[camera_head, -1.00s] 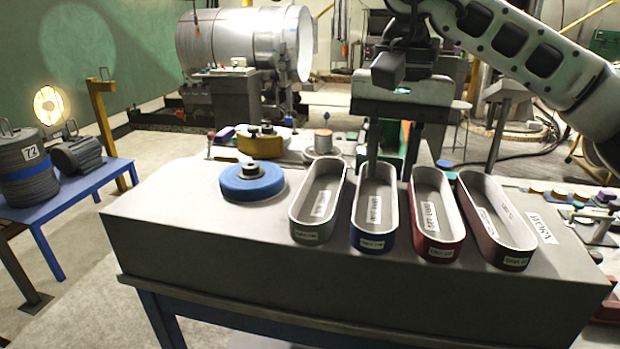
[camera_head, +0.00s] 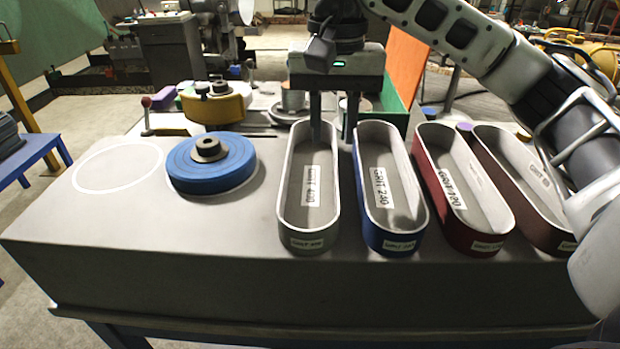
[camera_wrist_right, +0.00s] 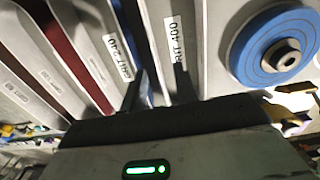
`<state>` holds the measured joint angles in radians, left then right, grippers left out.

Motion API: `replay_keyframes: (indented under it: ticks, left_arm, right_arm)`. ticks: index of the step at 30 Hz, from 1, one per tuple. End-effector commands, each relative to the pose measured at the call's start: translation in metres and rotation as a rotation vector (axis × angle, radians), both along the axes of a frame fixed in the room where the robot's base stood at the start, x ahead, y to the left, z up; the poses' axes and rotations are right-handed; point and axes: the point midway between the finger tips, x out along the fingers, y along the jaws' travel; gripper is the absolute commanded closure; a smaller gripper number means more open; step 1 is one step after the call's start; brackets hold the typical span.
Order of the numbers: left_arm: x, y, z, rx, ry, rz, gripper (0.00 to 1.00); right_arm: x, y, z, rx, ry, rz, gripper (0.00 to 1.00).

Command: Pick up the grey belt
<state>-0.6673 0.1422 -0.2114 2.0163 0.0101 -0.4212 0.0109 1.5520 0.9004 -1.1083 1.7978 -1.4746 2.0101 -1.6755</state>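The grey belt (camera_head: 306,243) is an upright oval loop on the grey tabletop, left of the other belts, with a GRIT 400 label inside. It also shows in the right wrist view (camera_wrist_right: 150,42). My right gripper (camera_head: 333,134) is open at its far right end. In the wrist view the open fingers (camera_wrist_right: 158,88) show one over the inside of the grey loop and one on the blue belt's side, with the grey wall between. I cannot tell their height or whether they touch it. My left gripper is not in view.
The blue belt (camera_head: 392,243) stands close on the right, then a red belt (camera_head: 475,238) and a dark red belt (camera_head: 560,232). A blue disc (camera_head: 212,180) sits to the left, with a white circle (camera_head: 118,168) beyond it. A green bin (camera_head: 395,100) stands behind.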

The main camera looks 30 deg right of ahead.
Motion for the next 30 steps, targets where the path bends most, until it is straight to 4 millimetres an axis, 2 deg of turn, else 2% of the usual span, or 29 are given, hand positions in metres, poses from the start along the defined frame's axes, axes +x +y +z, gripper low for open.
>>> replay_keyframes:
  ticks: [1,10,14,18,26,27,30]
  left_arm:
    - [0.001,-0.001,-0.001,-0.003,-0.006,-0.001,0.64]
    - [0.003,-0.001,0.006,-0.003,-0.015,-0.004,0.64]
    - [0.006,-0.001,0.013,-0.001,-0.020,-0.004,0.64]
    - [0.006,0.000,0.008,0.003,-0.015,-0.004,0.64]
    - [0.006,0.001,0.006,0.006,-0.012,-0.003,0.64]
    - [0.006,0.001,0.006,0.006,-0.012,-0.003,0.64]
    - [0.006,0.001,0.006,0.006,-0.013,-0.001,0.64]
  right_arm:
    - [0.000,0.000,-0.010,0.000,0.002,0.001,0.70]
    - [-0.001,-0.004,-0.030,-0.001,0.002,-0.003,0.70]
    - [-0.002,-0.010,-0.049,-0.002,0.003,-0.002,0.70]
    - [-0.001,-0.009,-0.067,0.000,0.001,-0.001,0.70]
    - [-0.001,-0.009,-0.072,0.000,-0.002,-0.001,0.70]
    - [-0.001,-0.009,-0.072,0.000,-0.002,-0.001,0.73]
    - [-0.001,-0.009,-0.072,0.000,-0.001,-0.001,1.00]
